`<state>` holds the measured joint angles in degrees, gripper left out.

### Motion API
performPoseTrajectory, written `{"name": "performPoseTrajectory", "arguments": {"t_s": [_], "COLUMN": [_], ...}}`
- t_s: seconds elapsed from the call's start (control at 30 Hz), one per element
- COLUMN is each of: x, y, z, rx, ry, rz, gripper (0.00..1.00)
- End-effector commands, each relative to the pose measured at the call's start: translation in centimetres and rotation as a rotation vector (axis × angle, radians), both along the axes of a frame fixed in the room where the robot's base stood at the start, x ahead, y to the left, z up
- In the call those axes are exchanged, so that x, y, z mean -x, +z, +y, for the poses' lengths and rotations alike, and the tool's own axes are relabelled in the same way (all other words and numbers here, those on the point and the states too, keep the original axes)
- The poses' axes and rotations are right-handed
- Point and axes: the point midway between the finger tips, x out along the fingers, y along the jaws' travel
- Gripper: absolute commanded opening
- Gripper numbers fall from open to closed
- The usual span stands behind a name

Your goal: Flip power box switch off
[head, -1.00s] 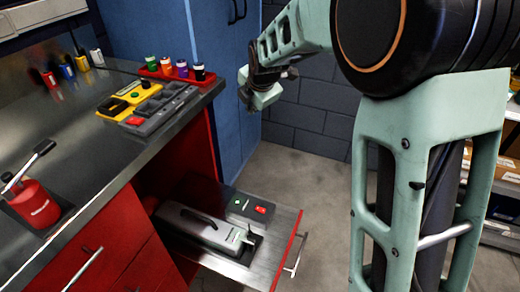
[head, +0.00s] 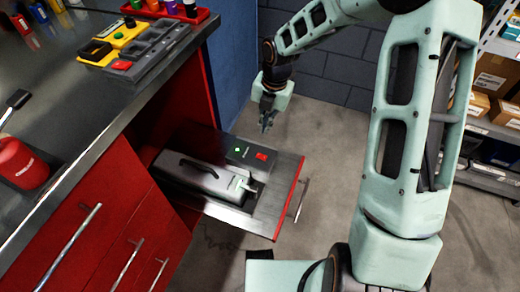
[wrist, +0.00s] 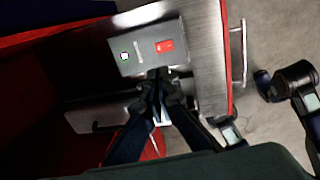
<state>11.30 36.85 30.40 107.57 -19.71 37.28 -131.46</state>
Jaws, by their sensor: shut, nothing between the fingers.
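The power box (head: 247,150) is a dark flat box in the pulled-out drawer (head: 273,212). It carries a red switch (head: 262,156) and a small green light (head: 237,149). In the wrist view the power box (wrist: 140,60) lies just beyond the fingertips, with the red switch (wrist: 165,46) on its right side. My gripper (head: 266,124) is shut and empty. It points down above the far side of the drawer, apart from the box. The fingers also show in the wrist view (wrist: 158,78).
A grey case (head: 190,177) with a black handle lies beside the power box in the drawer. The drawer has a bar handle (head: 298,199) at its front. The workbench (head: 75,130) with trays and bottles stands at the left. Floor is clear right of the drawer.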

Motion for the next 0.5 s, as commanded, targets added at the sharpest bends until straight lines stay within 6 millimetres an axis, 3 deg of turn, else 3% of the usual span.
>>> {"name": "performPoseTrajectory", "arguments": {"t_s": [0.27,0.5], "x": [0.0,0.0], "y": [-0.3,-3.8], "z": [0.0,0.4], "rx": [0.000,0.001], "ry": [-0.002,-0.001], "rz": [0.000,0.004], "gripper": [0.00,0.00]}}
